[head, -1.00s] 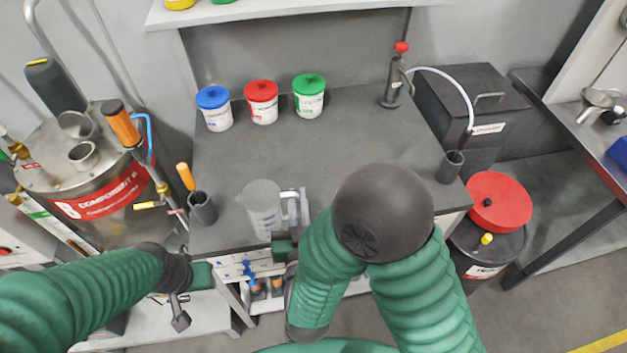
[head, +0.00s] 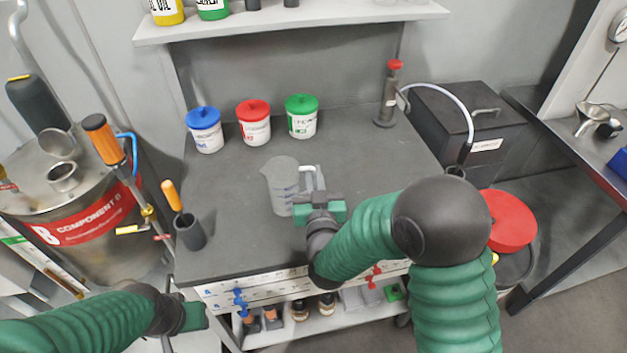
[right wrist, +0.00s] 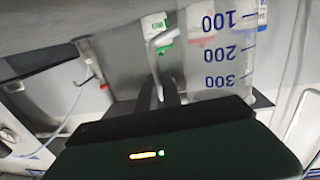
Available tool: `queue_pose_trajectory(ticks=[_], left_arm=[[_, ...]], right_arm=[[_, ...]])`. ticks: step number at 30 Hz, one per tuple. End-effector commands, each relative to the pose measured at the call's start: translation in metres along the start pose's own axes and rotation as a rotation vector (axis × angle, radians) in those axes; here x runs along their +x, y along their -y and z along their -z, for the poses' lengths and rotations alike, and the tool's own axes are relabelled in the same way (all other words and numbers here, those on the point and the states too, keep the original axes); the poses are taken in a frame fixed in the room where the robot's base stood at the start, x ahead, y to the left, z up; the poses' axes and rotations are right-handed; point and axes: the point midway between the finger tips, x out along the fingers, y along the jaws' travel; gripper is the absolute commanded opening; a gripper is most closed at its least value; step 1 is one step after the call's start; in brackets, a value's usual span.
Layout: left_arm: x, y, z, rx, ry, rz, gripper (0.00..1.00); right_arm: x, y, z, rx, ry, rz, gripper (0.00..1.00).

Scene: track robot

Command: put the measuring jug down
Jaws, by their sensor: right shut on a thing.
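The clear measuring jug (head: 281,186) is upright over the grey worktop (head: 240,240), left of my right gripper. I cannot tell whether its base touches the worktop. My right gripper (head: 318,190) is shut on the jug's pale handle (head: 310,175). In the right wrist view the jug's scale (right wrist: 225,52) shows blue numbers, and the handle (right wrist: 157,50) runs down between the dark fingers. My left gripper (head: 192,316) is low at the left, in front of the worktop and away from the jug; its fingers are not clear.
Blue-lidded (head: 204,130), red-lidded (head: 254,123) and green-lidded (head: 302,117) tubs stand at the back. A dark cup (head: 190,232) is at the left edge, a red-topped pump (head: 388,95) at the back right.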

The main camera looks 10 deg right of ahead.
Motion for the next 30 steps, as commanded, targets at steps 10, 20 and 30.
queue_pose_trajectory(ticks=[10,20,30], left_arm=[[0.004,0.000,-0.001,0.000,0.000,0.000,0.35],[0.004,0.000,-0.001,0.000,0.000,0.000,0.35],[0.005,0.000,-0.001,0.000,0.000,0.000,0.35]], right_arm=[[0.000,0.000,-0.016,0.001,-0.003,-0.002,0.00],[0.000,0.000,-0.016,0.001,-0.003,-0.001,0.31],[-0.031,0.001,-0.016,0.000,-0.001,0.002,0.31]])
